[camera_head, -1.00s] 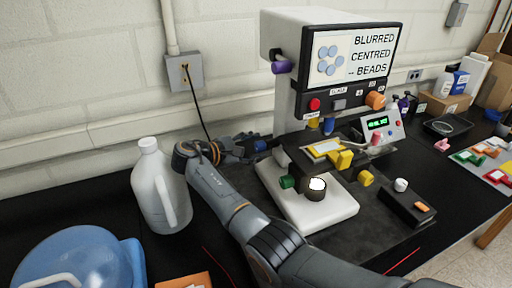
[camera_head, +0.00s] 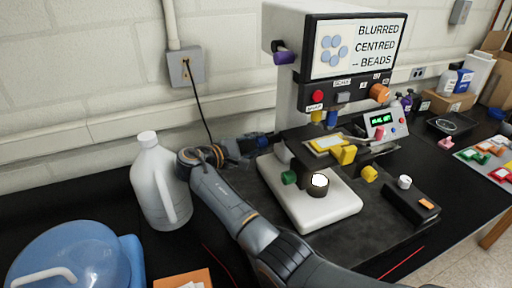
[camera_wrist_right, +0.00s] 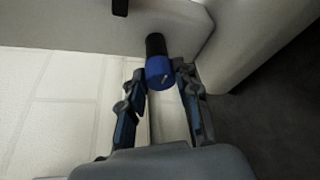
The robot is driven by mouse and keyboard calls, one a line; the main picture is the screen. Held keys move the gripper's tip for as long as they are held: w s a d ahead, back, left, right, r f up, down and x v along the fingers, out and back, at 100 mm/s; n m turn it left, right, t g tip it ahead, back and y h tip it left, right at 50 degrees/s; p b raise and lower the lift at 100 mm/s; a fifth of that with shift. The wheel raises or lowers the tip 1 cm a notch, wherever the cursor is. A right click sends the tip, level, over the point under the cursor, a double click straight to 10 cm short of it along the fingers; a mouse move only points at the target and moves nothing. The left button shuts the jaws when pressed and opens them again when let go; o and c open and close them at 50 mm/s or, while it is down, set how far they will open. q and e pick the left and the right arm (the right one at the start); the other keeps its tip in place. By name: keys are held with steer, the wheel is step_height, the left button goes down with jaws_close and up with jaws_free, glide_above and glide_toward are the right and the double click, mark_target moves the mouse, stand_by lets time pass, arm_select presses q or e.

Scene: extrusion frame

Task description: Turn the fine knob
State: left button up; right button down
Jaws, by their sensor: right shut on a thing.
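The microscope (camera_head: 283,95) stands on the black bench, its screen (camera_head: 355,47) reading "BLURRED CENTRED -- BEADS" beside pale blue discs. A blue knob (camera_head: 262,141) on a dark shaft sticks out of its left side; in the right wrist view the knob (camera_wrist_right: 158,72) has a small pale mark on its face. My right gripper (camera_head: 254,146) reaches in from the left of the microscope. In the right wrist view its fingertips (camera_wrist_right: 161,74) are shut on the blue knob, one on each side. My left gripper is not in view.
A white jug (camera_head: 158,180) stands close left of my right arm, and a blue-lidded container (camera_head: 75,262) is at front left. A green knob (camera_head: 289,177) and yellow knobs (camera_head: 369,173) sit low on the microscope. A cable hangs from a wall outlet (camera_head: 186,68).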

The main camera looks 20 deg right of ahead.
steer(key=shift+f+m+b, duration=0.25)
steer(key=shift+m+b, duration=0.55)
steer(key=shift+b, duration=0.2)
steer(key=shift+d+r+m+t+h+b, duration=0.1)
steer(key=shift+r+m+t+h+b, duration=0.05)
steer(key=shift+m+t+h+b, duration=0.35)
steer(key=c, duration=1)
jaws_free()
